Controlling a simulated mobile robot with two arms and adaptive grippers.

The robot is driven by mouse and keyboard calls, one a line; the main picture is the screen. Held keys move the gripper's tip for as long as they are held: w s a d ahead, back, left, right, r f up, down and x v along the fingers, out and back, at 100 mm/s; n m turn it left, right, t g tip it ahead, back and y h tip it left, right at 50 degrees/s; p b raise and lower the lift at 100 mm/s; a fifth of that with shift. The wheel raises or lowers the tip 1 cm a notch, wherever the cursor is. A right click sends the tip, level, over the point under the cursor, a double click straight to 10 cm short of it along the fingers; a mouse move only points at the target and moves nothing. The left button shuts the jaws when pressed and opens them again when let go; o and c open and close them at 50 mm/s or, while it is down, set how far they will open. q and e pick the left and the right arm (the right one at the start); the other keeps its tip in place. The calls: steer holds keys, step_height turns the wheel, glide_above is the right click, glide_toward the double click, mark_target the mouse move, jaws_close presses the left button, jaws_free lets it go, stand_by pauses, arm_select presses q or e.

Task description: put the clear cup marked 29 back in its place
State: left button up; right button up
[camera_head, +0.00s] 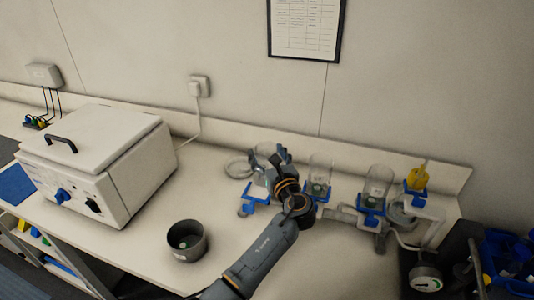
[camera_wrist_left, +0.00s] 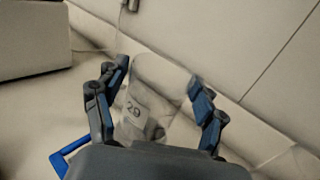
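The clear cup (camera_wrist_left: 155,95) with a white label reading 29 is between the fingers of my left gripper (camera_wrist_left: 160,82) in the wrist view. In the head view my left gripper (camera_head: 268,158) is at the left end of the row of stands, and the cup (camera_head: 264,150) shows partly behind the fingers. A blue bracket (camera_head: 258,193) without a cup in it is just below and in front; its blue edge (camera_wrist_left: 60,160) shows at lower left in the wrist view. My right gripper is out of view.
Two other clear cups (camera_head: 320,168) (camera_head: 379,182) stand in blue brackets to the right. A yellow item (camera_head: 418,177) is at the row's end. A dark bowl (camera_head: 187,241) stands at front left, a white lidded box (camera_head: 95,160) further left. A gauge (camera_head: 425,279) is at right.

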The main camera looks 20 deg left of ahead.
arm_select(q)
steer(key=shift+o, duration=0.4)
steer(key=shift+s+d, duration=0.1)
steer(key=v, duration=1.1)
steer(key=shift+s+d, duration=0.25)
steer(key=shift+s, duration=0.05)
steer(key=shift+f, duration=0.1)
